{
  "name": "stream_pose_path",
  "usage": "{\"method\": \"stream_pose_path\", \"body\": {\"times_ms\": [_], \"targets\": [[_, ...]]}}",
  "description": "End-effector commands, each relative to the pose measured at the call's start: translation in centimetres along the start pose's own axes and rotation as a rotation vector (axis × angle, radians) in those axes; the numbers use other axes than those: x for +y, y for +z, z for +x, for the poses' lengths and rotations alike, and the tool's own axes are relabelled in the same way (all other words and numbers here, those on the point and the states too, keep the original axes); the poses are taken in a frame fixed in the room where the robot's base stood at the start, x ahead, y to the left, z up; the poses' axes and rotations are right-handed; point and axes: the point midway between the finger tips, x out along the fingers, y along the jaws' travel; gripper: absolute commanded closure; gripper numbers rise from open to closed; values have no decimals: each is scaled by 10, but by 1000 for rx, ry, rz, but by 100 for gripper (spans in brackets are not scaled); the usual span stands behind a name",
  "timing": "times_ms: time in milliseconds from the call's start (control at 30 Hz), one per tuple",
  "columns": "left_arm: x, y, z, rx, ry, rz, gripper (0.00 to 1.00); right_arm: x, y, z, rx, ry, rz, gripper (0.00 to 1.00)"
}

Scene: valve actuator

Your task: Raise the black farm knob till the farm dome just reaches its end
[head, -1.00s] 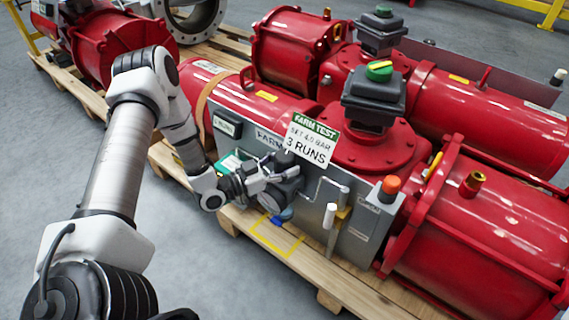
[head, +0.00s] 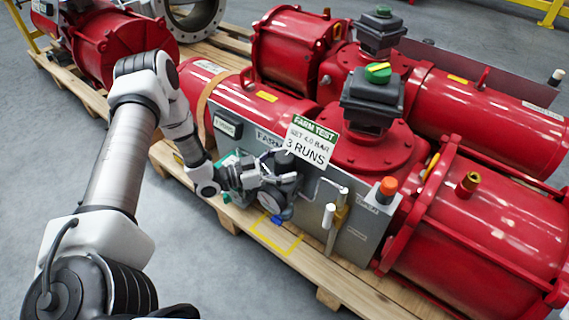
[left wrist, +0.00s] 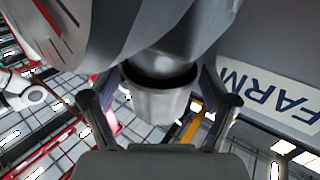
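The black farm knob (left wrist: 160,98) shows in the left wrist view as a dark grey cylinder with its end towards me. My left gripper (left wrist: 160,88) has one finger on each side of it, with narrow gaps visible, so it looks open around the knob. In the head view my left gripper (head: 258,178) is at the front panel of the near red actuator and hides the knob. The farm dome (head: 377,72) is green with a yellow bar, on top of the black box above that actuator. My right gripper is not in view.
A "FARM TEST, 4.0 BAR, 3 RUNS" sign (head: 312,142) hangs just above. The wooden pallet (head: 300,262) lies below; grey floor is clear in front.

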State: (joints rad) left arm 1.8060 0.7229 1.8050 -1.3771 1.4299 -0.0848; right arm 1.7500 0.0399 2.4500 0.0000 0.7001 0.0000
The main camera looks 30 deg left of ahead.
Motion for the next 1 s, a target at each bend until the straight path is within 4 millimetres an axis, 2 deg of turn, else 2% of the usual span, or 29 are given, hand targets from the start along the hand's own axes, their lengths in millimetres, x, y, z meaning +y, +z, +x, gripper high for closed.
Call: {"method": "stream_pose_path", "body": {"times_ms": [167, 267, 367, 600, 700, 833, 1000], "targets": [[0, 0, -1, 0, -1, 0, 14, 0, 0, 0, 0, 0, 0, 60], [-1, 0, -9, -1, -4, -2, 14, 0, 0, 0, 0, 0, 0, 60], [-2, 0, -27, 1, -6, -2, 14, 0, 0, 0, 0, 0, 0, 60], [-2, -1, -88, 4, -8, -1, 14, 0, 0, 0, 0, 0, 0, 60], [-2, -1, -105, 3, -6, 0, 14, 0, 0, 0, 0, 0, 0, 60], [-1, 0, -117, 2, -3, -1, 14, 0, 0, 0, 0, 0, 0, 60], [0, 0, -120, -1, 1, 0, 14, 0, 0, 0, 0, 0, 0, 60]]}}
